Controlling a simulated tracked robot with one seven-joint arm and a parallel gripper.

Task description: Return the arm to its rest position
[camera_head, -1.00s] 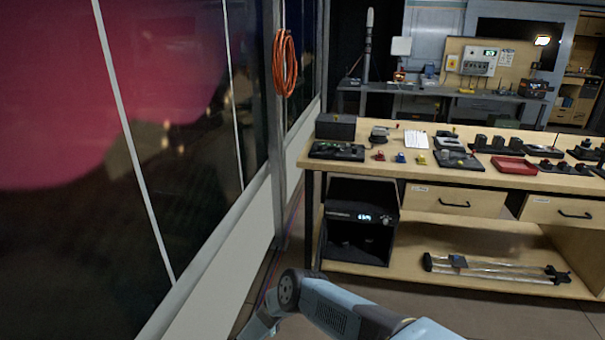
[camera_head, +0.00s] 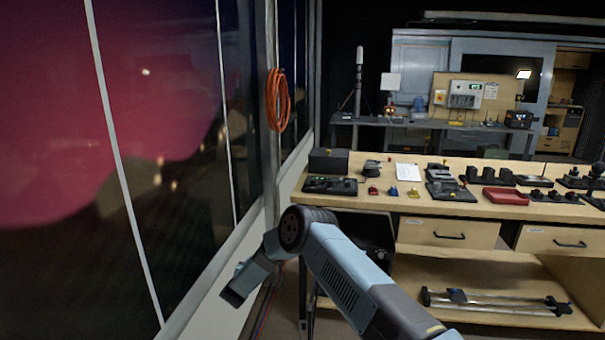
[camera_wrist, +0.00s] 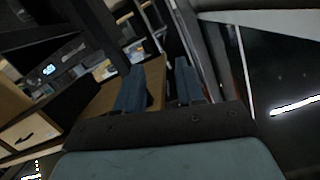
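My arm (camera_head: 345,270) rises from the bottom edge in the head view and bends at a dark round joint. Past the joint, a link slopes down to the left, beside the window wall. My gripper (camera_wrist: 159,68) shows in the wrist view as two blue-grey fingers with a gap between them. It is open, and I see nothing held between the fingers. I cannot make out the gripper in the head view.
A wooden workbench (camera_head: 470,207) with several small items, drawers and a lower shelf stands at right. The window wall (camera_head: 160,150) runs close at left, with an orange cable coil (camera_head: 278,100) hanging on its post. A grey table (camera_head: 430,123) stands behind.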

